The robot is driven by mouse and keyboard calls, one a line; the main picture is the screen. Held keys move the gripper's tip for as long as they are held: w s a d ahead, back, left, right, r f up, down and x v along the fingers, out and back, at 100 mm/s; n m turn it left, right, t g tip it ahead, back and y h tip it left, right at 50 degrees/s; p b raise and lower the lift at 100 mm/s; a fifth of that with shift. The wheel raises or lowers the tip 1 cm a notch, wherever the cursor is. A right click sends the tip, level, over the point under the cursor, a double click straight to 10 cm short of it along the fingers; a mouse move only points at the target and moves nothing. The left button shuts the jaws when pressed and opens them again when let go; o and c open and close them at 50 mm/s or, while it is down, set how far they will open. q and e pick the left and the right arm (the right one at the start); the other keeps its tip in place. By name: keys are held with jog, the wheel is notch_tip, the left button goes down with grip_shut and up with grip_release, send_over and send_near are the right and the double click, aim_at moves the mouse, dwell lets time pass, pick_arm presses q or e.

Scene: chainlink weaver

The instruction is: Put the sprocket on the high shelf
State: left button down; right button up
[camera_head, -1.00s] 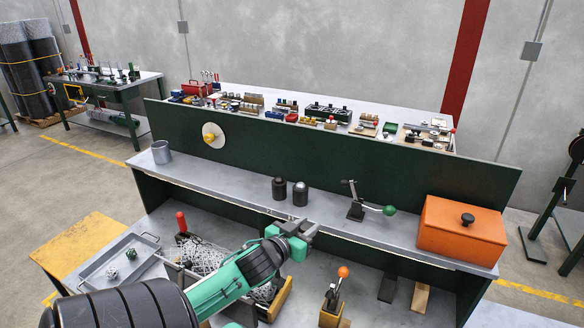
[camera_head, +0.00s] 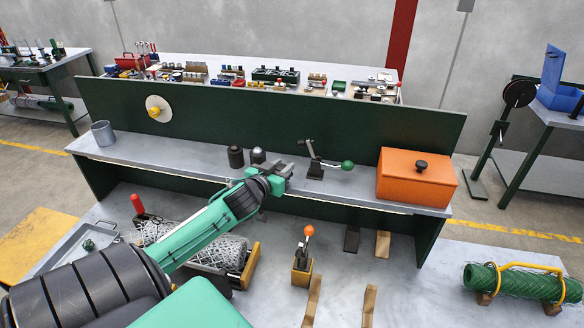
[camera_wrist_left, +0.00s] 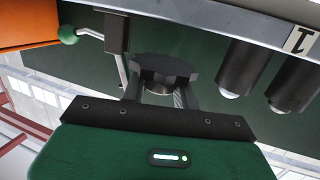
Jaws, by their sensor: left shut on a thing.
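My left gripper (camera_head: 283,171) is at the front edge of the raised grey shelf (camera_head: 187,158), to the right of two dark bottle-shaped parts (camera_head: 236,157). In the left wrist view my left gripper (camera_wrist_left: 162,93) is shut on a dark, many-sided piece, which looks like the sprocket (camera_wrist_left: 166,68). The sprocket is too small and covered to make out in the head view. Whether it touches the shelf, I cannot tell. My right gripper is not in view.
A lever with a green ball (camera_head: 347,165) stands just right of my left gripper. An orange box (camera_head: 416,180) fills the shelf's right end; a grey cup (camera_head: 103,134) stands at its left. The shelf between cup and bottles is clear. An orange-knobbed lever (camera_head: 303,258) stands below.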

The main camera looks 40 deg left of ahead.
pick_arm(q)
jog(key=x, duration=0.2)
jog(key=b+x, duration=0.1)
jog(key=x, duration=0.1)
jog(key=r+x, duration=0.1)
jog(key=x, duration=0.1)
jog(key=shift+w+a+f, duration=0.1)
jog(key=shift+w, duration=0.35)
jog(key=shift+f+b, duration=1.7)
jog(key=shift+b, duration=0.3)
jog(key=shift+f, duration=0.2)
jog(key=c, duration=1.1)
grip_release()
jog(key=shift+o, duration=0.2)
jog(key=shift+s+r, duration=0.1)
jog(key=shift+r, duration=0.05)
